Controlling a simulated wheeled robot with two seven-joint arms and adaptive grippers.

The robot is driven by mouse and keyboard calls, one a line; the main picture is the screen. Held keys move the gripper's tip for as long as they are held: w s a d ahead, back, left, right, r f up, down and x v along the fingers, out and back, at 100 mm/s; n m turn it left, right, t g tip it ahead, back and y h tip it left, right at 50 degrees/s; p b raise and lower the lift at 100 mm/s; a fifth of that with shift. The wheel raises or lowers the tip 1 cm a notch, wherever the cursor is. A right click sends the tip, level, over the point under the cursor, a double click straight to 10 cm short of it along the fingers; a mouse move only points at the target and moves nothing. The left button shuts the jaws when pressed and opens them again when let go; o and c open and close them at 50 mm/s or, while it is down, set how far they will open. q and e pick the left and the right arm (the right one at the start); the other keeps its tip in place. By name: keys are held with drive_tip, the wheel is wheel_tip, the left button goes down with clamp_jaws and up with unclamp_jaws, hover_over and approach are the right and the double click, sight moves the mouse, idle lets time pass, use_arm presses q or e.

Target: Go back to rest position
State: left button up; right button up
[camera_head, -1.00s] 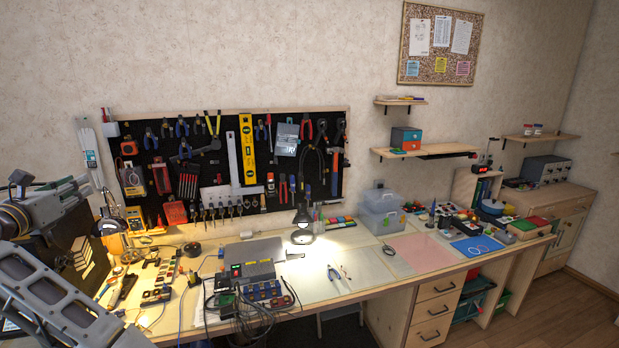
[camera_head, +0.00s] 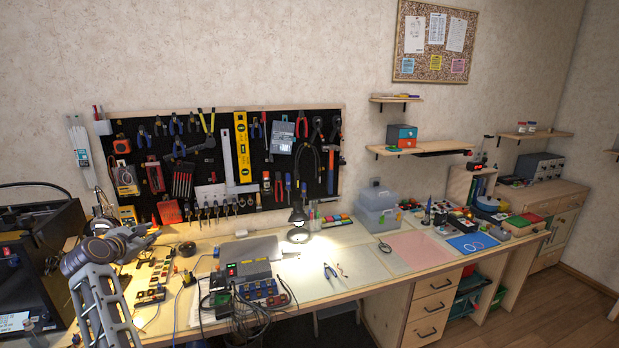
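My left arm comes in from the lower left, with its grey slotted link rising over the left end of the workbench (camera_head: 340,262). My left gripper (camera_head: 146,239) points right, above the bench's left end and below the pegboard (camera_head: 290,165). It is small and partly merged with the arm and the clutter behind it, so I cannot tell whether its fingers are open or shut. I see nothing clearly held in it. My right arm and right gripper are not in view.
A black box-like machine (camera_head: 40,255) stands at the far left, close to my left arm. A desk lamp (camera_head: 298,225), a grey power unit with cables (camera_head: 248,275) and pliers (camera_head: 330,271) are on the bench. The pink mat (camera_head: 412,249) is clear.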

use_arm(q)
drive_tip(key=s+d+f+m+g, duration=0.2)
drive_tip(key=d+f+m, duration=0.2)
drive_tip(key=f, duration=1)
drive_tip(key=s+d+f+m+g+b, duration=0.15)
drive_tip(key=d+f+m, duration=0.3)
drive_tip(key=f, duration=0.95)
drive_tip(key=s+d+f+m+g, duration=0.2)
drive_tip(key=d+f+m, duration=0.2)
drive_tip(key=f, duration=1)
drive_tip(key=s+d+f+m+g, duration=0.2)
drive_tip(key=s+d+f+m, duration=0.15)
drive_tip(key=s+f, duration=0.65)
drive_tip(key=s+d+f+m+g, duration=0.1)
drive_tip(key=s+d+f+m, duration=0.25)
drive_tip(key=s+f, duration=0.6)
drive_tip(key=s+d+f+m+g, duration=0.1)
drive_tip(key=s+f+m, duration=0.3)
drive_tip(key=s, duration=0.9)
drive_tip(key=s+d+f+m+g+b, duration=0.1)
drive_tip(key=s+f+m, duration=0.3)
drive_tip(key=s+f, duration=0.5)
drive_tip(key=s+d+f+m+g, duration=0.1)
drive_tip(key=s+f+m, duration=0.3)
drive_tip(key=s, duration=1.3)
wheel_tip(320, 180, down, 3)
drive_tip(key=shift+s+d+f+g+h, duration=0.2)
drive_tip(key=shift+s+d+g+h, duration=0.15)
drive_tip(key=shift+g, duration=0.4)
